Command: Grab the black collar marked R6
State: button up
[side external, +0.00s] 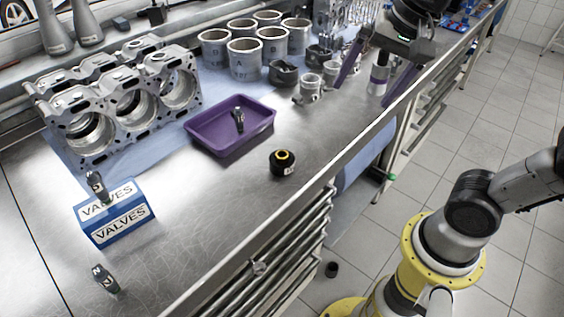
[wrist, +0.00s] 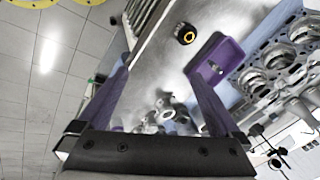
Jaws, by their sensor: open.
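Several black collar-like parts stand in the side external view: one at the purple tray's far side (side external: 285,71) and one farther back (side external: 318,55). I cannot read R6 on any of them. My gripper (side external: 366,95) is open above the bench's right side, its two purple fingers spread wide. A pale cylinder with a purple band (side external: 378,76) shows between the fingers in that view; I cannot tell its depth. In the wrist view my gripper (wrist: 158,68) is open over small grey parts (wrist: 165,106), with dark parts beside them.
A purple tray (side external: 208,147) holds a small dark part. A black part with a yellow ring (side external: 283,162) stands in front. Grey cylinders (side external: 244,58), an engine block (side external: 75,105) and a blue VALVES box (side external: 118,226) occupy the bench.

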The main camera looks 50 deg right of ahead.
jog(key=w+a+f+m+g, duration=0.2)
jog(key=w+a+m, duration=0.15)
jog(key=w, duration=0.65)
jog(key=g, duration=0.2)
send_over(282, 154)
notch_tip(282, 154, down, 5)
jog(key=f, duration=0.9)
jog(key=shift+s+a, duration=0.15)
jog(key=shift+s, duration=0.2)
jog(key=shift+w+f, duration=0.2)
jog(key=shift+f, duration=1.1)
jog(key=shift+w+f, duration=0.15)
jog(key=shift+f, duration=1.15)
jog(key=shift+r, duration=0.1)
grip_shut()
